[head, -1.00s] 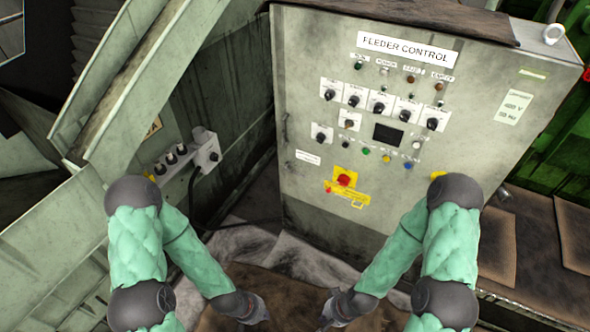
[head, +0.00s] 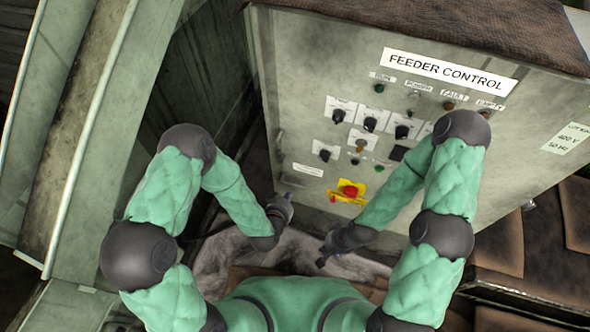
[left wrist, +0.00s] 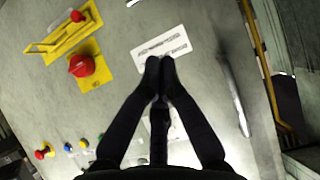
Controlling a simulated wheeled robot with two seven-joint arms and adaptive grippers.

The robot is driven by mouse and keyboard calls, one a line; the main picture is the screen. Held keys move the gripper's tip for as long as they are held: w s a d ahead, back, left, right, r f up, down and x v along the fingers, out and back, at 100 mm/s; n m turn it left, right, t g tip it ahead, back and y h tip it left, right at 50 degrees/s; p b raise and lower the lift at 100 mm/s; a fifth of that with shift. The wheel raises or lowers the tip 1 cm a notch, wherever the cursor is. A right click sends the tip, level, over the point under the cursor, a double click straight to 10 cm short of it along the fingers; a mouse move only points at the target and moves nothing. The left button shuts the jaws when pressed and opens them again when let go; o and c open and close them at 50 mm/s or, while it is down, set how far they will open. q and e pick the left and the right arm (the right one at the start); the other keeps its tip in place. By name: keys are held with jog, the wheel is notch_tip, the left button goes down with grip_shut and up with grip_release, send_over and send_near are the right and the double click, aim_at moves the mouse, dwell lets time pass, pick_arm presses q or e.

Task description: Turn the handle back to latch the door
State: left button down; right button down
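The cabinet door (head: 345,232) is the grey front panel headed FEEDER CONTROL; I cannot tell whether it sits fully closed. In the left wrist view, a long thin metal handle (left wrist: 235,95) lies near the door's edge, slightly tilted, to the right of my fingers and apart from them. My left gripper (head: 291,197) is near the door's lower left edge; in the left wrist view its fingertips (left wrist: 160,66) meet in front of a white label, with nothing between them. My right gripper (head: 321,262) is lower, in front of the cabinet; its fingers are too small to read.
A red button on a yellow plate (head: 349,190) and several dark knobs stick out of the door. The white label (left wrist: 161,50) lies flat on it. A yellowish strip (left wrist: 262,70) runs along the door's edge. A pale green machine frame (head: 85,130) stands at the left.

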pick_arm(q)
jog(key=shift+w+r, duration=0.1)
jog(key=shift+r, duration=0.1)
jog(key=b, duration=0.3)
send_over(296, 186)
jog(key=s, duration=0.2)
notch_tip(296, 186, down, 6)
notch_tip(296, 186, down, 2)
jog(key=shift+f, duration=0.2)
jog(key=shift+w+f+b, duration=0.15)
jog(key=shift+f+b, duration=0.2)
jog(key=shift+f, duration=0.25)
